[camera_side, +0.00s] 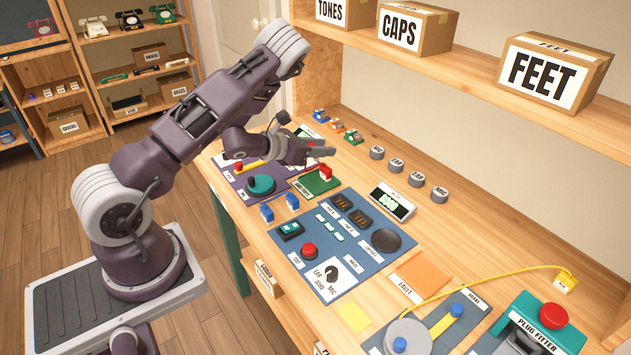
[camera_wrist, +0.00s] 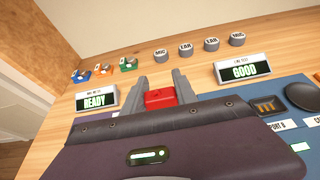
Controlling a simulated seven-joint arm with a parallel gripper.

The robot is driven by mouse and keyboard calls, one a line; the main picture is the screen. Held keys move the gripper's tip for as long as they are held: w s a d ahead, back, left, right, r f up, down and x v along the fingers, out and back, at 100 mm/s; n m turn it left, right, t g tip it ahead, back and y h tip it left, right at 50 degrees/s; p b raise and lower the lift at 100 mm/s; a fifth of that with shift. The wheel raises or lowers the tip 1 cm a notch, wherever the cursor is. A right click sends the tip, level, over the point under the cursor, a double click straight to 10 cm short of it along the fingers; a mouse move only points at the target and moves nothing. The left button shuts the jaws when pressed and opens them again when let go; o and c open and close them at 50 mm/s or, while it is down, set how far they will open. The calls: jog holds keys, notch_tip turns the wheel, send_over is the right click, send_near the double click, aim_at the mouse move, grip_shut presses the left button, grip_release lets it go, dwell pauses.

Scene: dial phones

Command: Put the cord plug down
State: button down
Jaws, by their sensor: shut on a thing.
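My gripper (camera_side: 318,152) is over the far left part of the bench, above a small green plate (camera_side: 319,184). In the wrist view its two grey fingers (camera_wrist: 161,90) stand on either side of a red block (camera_wrist: 160,100), and they are shut on it. The red block also shows in the side view (camera_side: 326,172), just below the fingers, at the green plate; I cannot tell whether it touches the plate. A yellow cord (camera_side: 480,272) runs along the right of the bench to a pale yellow plug (camera_side: 565,283), which lies far from my gripper.
Displays read READY (camera_wrist: 95,99) and GOOD (camera_wrist: 244,71). A blue panel (camera_side: 345,255) with buttons lies right of my gripper. Several grey caps (camera_side: 397,166) stand behind. A teal plug fitter (camera_side: 540,325) stands at right. A shelf (camera_side: 470,75) with boxes overhangs the back.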

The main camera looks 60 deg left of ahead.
aim_at(323, 173)
notch_tip(323, 173, down, 8)
jog(key=shift+s+f, duration=0.1)
jog(key=shift+f, duration=0.05)
jog(key=shift+f, duration=0.15)
jog(key=c, duration=1)
grip_release()
jog(key=shift+o, duration=0.2)
